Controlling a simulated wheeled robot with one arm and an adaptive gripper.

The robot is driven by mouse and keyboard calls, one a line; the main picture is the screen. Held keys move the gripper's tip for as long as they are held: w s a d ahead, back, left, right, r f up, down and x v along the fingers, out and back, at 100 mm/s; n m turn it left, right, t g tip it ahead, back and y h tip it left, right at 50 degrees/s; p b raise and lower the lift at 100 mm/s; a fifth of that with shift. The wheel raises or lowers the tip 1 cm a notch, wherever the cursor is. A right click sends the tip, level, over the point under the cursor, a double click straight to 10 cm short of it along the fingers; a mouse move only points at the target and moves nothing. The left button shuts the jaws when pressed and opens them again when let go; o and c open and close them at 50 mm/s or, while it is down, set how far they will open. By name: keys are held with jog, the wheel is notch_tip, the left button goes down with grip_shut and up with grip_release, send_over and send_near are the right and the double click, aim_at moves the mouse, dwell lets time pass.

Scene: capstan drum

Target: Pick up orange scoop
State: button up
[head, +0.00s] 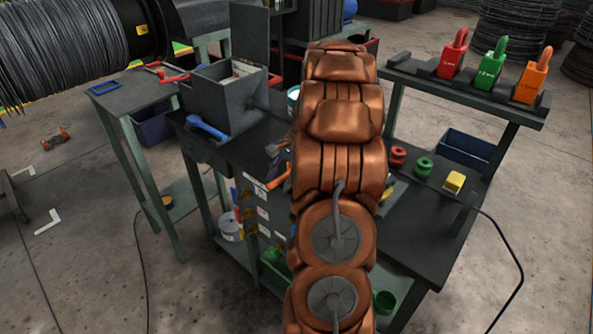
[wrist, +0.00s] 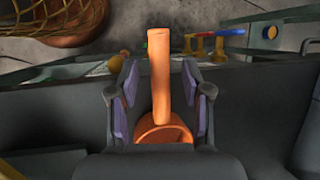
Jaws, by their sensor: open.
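The orange scoop (wrist: 160,75) is in the middle of the wrist view, its handle pointing up the picture and its round bowl (wrist: 165,130) at the lower end. My gripper (wrist: 160,92) is open, with one purple-padded finger on each side of the handle and gaps showing between pads and handle. In the head view my copper-coloured arm covers the middle of the bench. A small orange piece (head: 277,181) shows at the arm's left edge beside part of my gripper (head: 277,158); I cannot tell how much of the scoop this is.
The bench's right part is mostly clear.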

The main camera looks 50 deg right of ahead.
jog(key=shift+w+a+f, duration=0.1)
jog(key=shift+a+f, duration=0.05)
jog(key=shift+f, duration=0.25)
jog(key=shift+c, duration=0.3)
grip_shut()
